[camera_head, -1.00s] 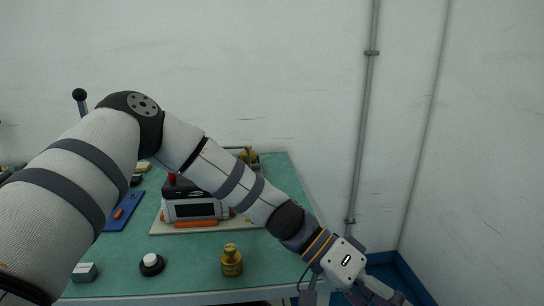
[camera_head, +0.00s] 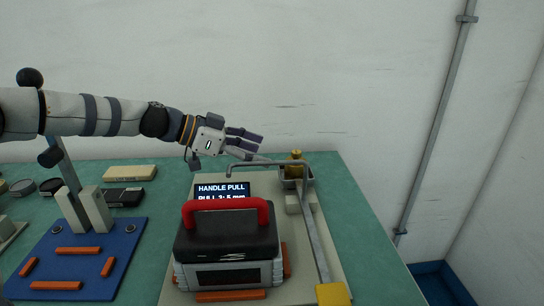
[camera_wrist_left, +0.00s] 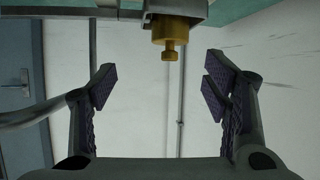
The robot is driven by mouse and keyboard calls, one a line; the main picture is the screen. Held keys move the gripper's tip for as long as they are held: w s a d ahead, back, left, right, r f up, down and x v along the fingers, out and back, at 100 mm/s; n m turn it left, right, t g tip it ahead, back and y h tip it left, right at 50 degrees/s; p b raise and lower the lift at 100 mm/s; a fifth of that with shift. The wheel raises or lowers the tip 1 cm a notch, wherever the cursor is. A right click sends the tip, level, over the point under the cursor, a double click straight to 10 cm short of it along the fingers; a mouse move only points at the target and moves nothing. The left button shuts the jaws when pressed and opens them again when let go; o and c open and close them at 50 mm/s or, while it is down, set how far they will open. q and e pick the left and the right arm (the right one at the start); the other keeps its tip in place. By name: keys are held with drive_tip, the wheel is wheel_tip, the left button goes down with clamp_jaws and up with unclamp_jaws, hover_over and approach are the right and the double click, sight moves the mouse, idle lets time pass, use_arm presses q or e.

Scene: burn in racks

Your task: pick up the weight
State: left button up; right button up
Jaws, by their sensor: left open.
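A brass weight (camera_head: 296,166) stands in a small grey metal tray (camera_head: 308,181) at the far right of the bench fixture. My left gripper (camera_head: 252,143) comes in from the left, above and left of the weight. It is open and empty, its fingers pointing right. In the left wrist view the weight (camera_wrist_left: 170,36) appears upside down at the top, knob downward, laterally between the two spread fingers (camera_wrist_left: 158,88) and apart from them. Part of its body is hidden by the tray edge (camera_wrist_left: 200,12). My right gripper is not in view.
A bent grey bar (camera_head: 270,162) runs beside the weight. A blue board (camera_head: 85,260) with a ball-topped lever is on the left. The green table (camera_head: 365,235) is clear at right.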

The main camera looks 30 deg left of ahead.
sight(297, 159)
use_arm(q)
drive_tip(key=b+x, duration=0.1)
drive_tip(key=x, duration=0.2)
drive_tip(key=b+x, duration=0.1)
drive_tip(key=x, duration=0.3)
drive_tip(key=w+a+b+x, duration=0.1)
drive_tip(key=x, duration=0.3)
drive_tip(key=shift+w+d+r, duration=0.1)
drive_tip(key=shift+w+r, duration=0.05)
drive_tip(key=shift+w, duration=0.1)
drive_tip(key=shift+r, duration=0.15)
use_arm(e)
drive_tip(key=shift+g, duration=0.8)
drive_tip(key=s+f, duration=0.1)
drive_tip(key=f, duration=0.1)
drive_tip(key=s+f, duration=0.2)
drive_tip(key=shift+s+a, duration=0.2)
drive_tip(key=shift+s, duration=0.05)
use_arm(q)
clamp_jaws()
drive_tip(key=shift+r, duration=0.15)
